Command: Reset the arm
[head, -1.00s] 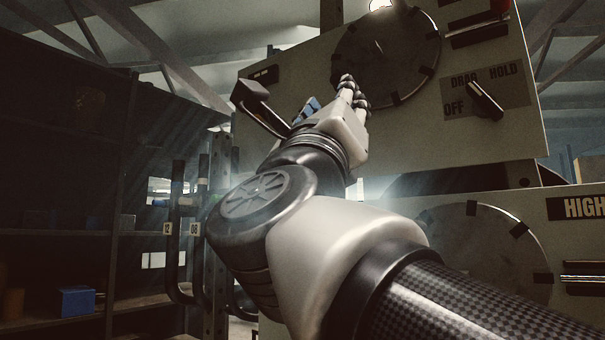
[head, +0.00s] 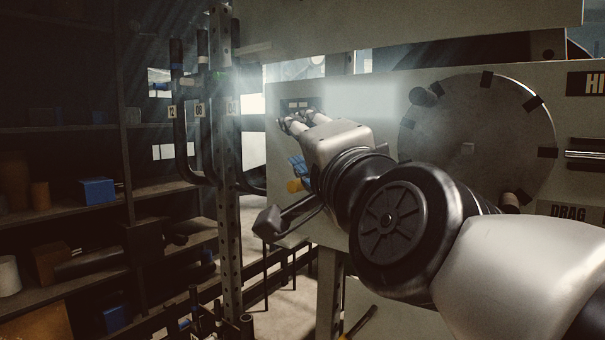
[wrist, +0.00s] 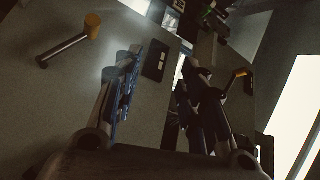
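My gripper (head: 293,122) is at the left part of the lower pale machine panel (head: 380,115), in front of a small black slotted plate (head: 300,103). In the wrist view, my gripper (wrist: 163,65) has its two fingers apart with nothing between them. The slotted plate (wrist: 158,60) shows beyond the fingers. A lever with an orange knob (wrist: 93,25) stands on the panel at upper left of the wrist view. An orange knob (head: 295,185) also shows just below my gripper in the head view. Whether any finger touches the panel cannot be told.
A large grey dial (head: 478,140) with black marks is on the panel right of my gripper. An upper pale panel (head: 420,25) hangs above. A perforated post (head: 225,180) and bent black pipes (head: 182,120) stand left. Dark shelves (head: 60,210) with boxes are farther left.

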